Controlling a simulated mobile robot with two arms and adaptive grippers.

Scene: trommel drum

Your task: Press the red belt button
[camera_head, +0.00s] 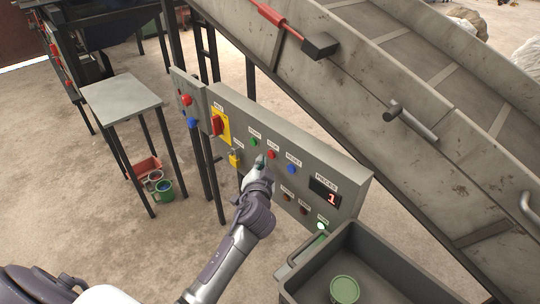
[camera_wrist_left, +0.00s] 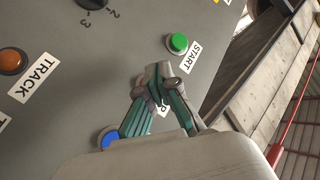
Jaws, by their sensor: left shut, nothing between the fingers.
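A grey control panel (camera_head: 300,148) carries a row of small buttons. A green button (camera_head: 254,142), a red button (camera_head: 271,154) and a blue button (camera_head: 291,169) sit in that row. My left gripper (camera_head: 260,161) is shut and empty, its tips just beside the red button; whether they touch the panel I cannot tell. In the left wrist view the gripper (camera_wrist_left: 160,76) lies between the green START button (camera_wrist_left: 178,43) and the blue button (camera_wrist_left: 108,138). The red button is hidden behind the fingers there, with part of its label showing. My right gripper is not in view.
A red rotary switch (camera_head: 216,124) on a yellow plate and a smaller box with red (camera_head: 186,99) and blue buttons are at left. A dark bin (camera_head: 300,272) stands in front at right. An inclined conveyor (camera_head: 350,85) rises behind.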

